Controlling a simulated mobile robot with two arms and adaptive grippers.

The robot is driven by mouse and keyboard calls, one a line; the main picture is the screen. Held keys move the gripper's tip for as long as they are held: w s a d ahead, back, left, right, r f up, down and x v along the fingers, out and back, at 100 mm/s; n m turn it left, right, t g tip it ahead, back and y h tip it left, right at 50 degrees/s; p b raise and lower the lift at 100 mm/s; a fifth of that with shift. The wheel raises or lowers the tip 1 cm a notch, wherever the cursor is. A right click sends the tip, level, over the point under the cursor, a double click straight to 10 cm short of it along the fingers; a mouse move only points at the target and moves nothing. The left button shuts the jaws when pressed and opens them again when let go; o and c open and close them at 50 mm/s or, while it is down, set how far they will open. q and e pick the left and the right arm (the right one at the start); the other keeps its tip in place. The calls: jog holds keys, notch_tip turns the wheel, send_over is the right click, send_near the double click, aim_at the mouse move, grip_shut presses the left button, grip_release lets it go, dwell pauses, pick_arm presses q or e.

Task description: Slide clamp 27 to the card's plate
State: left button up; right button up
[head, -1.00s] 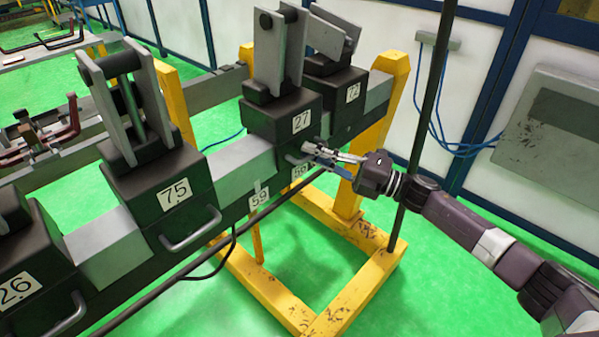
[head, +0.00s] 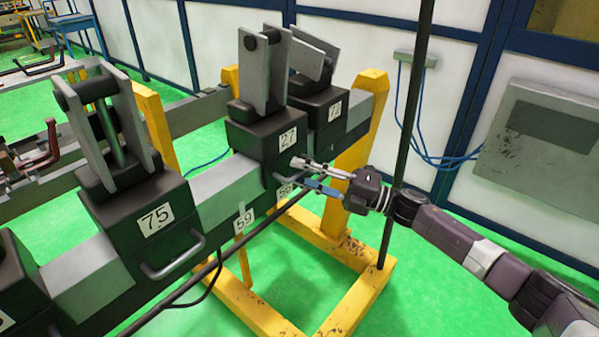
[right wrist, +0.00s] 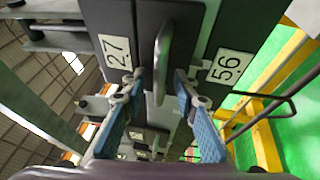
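Clamp 27 (head: 262,147) is a dark block with upright grey plates, seated on the grey rail (head: 222,184). Its number also shows in the right wrist view (right wrist: 117,52). Below it on the rail are the plates 56 (head: 285,190) and, further left, 59 (head: 244,219); plate 56 also shows in the right wrist view (right wrist: 228,67). No card is seen. My right gripper (head: 302,173) is at the front of clamp 27. In the right wrist view its fingers (right wrist: 160,82) stand apart, one on each side of the clamp's handle (right wrist: 163,50). I cannot tell whether they touch it. My left gripper is not in view.
Clamp 75 (head: 140,215) with its handle is to the left on the same rail. Clamp 72 (head: 327,112) is close behind clamp 27, to the right. A yellow stand (head: 357,150) and a dark upright pole (head: 408,130) are near my right arm. Bare rail lies between 75 and 27.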

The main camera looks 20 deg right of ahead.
jog(key=v, duration=1.1)
jog(key=shift+d, duration=0.2)
jog(key=w+d+f+m+t+h, duration=0.2)
jog(key=d+f+m+h, duration=0.15)
jog(key=f+m, duration=0.45)
jog(key=w+d+f+m+t+h, duration=0.15)
jog(key=f+m+h, duration=0.3)
jog(key=f, duration=0.75)
jog(key=s+d+f+m+g+h, duration=0.1)
jog(key=s+f+m+h, duration=0.3)
jog(key=f, duration=0.6)
jog(key=s+f+m+g+h, duration=0.1)
jog(key=s+f+m+g, duration=0.1)
jog(key=s+f, duration=0.6)
jog(key=s+d+f+m+g+h, duration=0.1)
jog(key=s+f+m+h, duration=0.2)
jog(key=f, duration=0.8)
jog(key=s+a+f+m+g, duration=0.2)
jog(key=s+f, duration=0.3)
jog(key=s, duration=0.8)
jog(key=s+a+f+m+g, duration=0.2)
jog(key=s+a+f+g, duration=0.2)
jog(key=s, duration=0.8)
jog(key=s+a+f+m+g, duration=0.2)
jog(key=s+a+f, duration=0.3)
jog(key=s, duration=0.8)
notch_tip(320, 180, down, 3)
jog(key=shift+s+f+g+h, duration=0.1)
jog(key=shift+s+g+h, duration=0.2)
jog(key=shift+g, duration=0.55)
